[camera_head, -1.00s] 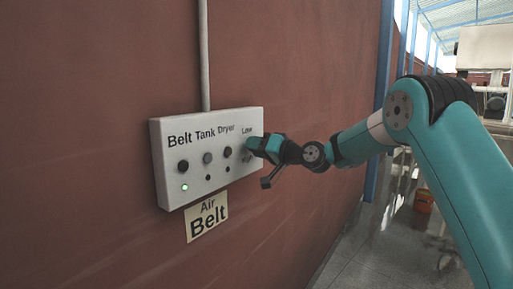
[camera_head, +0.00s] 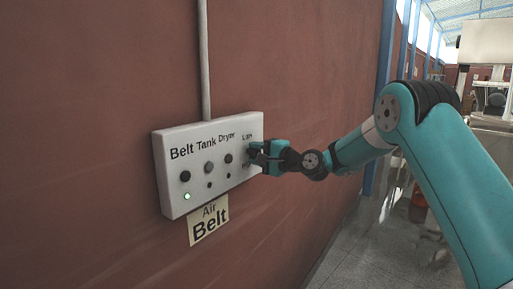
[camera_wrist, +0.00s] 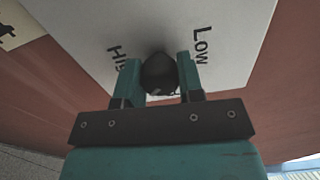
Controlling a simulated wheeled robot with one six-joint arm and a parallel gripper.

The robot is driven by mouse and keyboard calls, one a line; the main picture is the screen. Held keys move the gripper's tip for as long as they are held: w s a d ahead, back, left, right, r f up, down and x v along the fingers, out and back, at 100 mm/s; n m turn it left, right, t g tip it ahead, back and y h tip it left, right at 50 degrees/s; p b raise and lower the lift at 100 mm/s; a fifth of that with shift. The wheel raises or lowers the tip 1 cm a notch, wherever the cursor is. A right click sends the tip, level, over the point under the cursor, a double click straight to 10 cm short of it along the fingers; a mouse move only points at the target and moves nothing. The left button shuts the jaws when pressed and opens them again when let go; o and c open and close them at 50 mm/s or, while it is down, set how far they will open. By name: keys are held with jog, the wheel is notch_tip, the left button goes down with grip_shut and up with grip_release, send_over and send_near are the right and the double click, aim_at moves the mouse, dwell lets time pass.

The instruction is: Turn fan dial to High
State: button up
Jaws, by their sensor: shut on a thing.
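The fan dial (camera_wrist: 159,73) is a dark round knob on the white control panel (camera_head: 163,165). In the wrist view the word "Low" (camera_wrist: 201,45) is to its right and a partly hidden "Hi…" label (camera_wrist: 116,57) is to its left. My gripper (camera_wrist: 158,62) has a teal finger on each side of the dial and is shut on it. In the head view my gripper (camera_head: 253,152) is at the panel's right end and mostly hides the dial. I cannot tell which way the dial points.
The panel also has knobs under "Belt" (camera_head: 185,176), "Tank" (camera_head: 208,168) and "Dryer" (camera_head: 228,159). A green light (camera_head: 186,197) glows under Belt. An "Air Belt" sign (camera_head: 208,221) is below. Open floor (camera_head: 355,245) lies right of the red wall.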

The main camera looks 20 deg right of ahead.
jog(key=m+p, duration=0.3)
jog(key=m, duration=0.2)
jog(key=shift+d+r+p, duration=0.1)
jog(key=shift+r+p, duration=0.05)
jog(key=shift+p, duration=0.25)
jog(key=shift+m+p, duration=0.8)
jog(key=shift+m, duration=0.6)
jog(key=shift+f+m, duration=0.2)
jog(key=shift+m, duration=0.1)
jog(key=o, duration=0.9)
jog(key=b+v, duration=0.7)
jog(key=v, duration=1)
jog(key=shift+s+d, duration=0.1)
jog(key=shift+s, duration=0.15)
